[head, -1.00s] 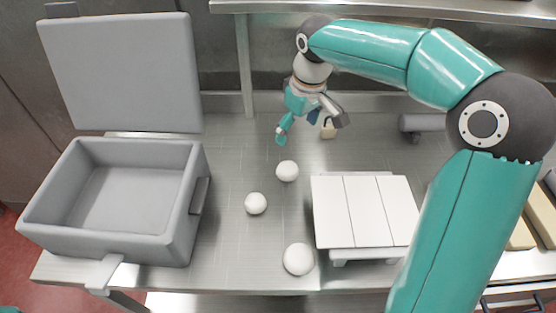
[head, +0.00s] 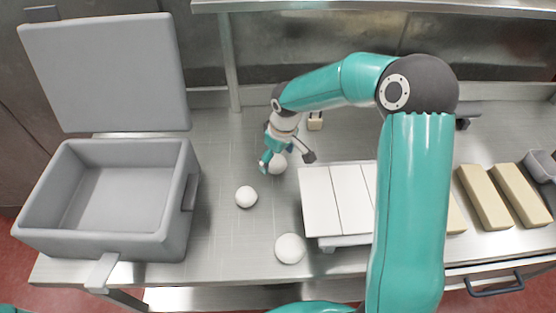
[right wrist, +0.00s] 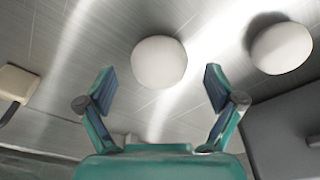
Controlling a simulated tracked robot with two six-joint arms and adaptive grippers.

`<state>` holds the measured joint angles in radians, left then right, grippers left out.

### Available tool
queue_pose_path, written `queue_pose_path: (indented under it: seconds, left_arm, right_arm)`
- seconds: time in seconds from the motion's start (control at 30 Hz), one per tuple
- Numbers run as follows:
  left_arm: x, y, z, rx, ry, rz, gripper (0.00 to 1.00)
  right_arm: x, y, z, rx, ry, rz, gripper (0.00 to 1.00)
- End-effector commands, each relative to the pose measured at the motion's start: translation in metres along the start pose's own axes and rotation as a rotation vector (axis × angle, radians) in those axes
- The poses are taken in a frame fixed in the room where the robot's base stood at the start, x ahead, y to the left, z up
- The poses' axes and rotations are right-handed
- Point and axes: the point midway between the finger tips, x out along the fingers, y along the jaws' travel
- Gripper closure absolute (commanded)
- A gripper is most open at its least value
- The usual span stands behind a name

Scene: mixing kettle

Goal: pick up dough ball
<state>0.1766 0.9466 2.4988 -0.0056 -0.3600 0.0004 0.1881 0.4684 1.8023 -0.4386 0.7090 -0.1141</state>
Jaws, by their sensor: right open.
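Three white dough balls lie on the steel table in the head view. The farthest ball (head: 277,165) is at my right gripper, the second ball (head: 246,197) lies nearer and to the left, and the third ball (head: 290,249) is near the front edge. My right gripper (head: 287,161) is open and empty above the farthest ball, partly covering it. In the right wrist view, one ball (right wrist: 159,62) sits centred just beyond the two spread fingertips (right wrist: 159,86), apart from them. Another ball (right wrist: 281,48) lies to its right. My left gripper is out of view.
An open grey kettle (head: 187,222) with its lid (head: 105,75) raised stands at the left. A white slatted board (head: 322,200) is to the right of the balls.

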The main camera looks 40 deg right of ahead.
Motion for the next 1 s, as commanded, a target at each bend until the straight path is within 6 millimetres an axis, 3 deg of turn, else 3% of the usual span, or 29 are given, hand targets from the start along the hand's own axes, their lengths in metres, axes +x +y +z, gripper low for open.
queue_pose_path:
  seconds: [0.13,0.4,0.8,1.0]
  left_arm:
    - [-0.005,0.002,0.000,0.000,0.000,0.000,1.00]
    - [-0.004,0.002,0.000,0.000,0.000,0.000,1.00]
    - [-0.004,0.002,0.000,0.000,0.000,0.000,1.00]
    - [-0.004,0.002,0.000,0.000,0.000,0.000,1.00]
  right_arm:
    - [0.016,0.000,0.000,0.000,-0.003,-0.001,0.08]
    - [0.019,0.000,0.000,0.001,0.001,0.000,0.08]
    - [0.018,0.001,0.000,0.002,0.001,0.000,0.74]
    - [0.018,0.001,0.000,0.002,0.001,0.001,0.74]
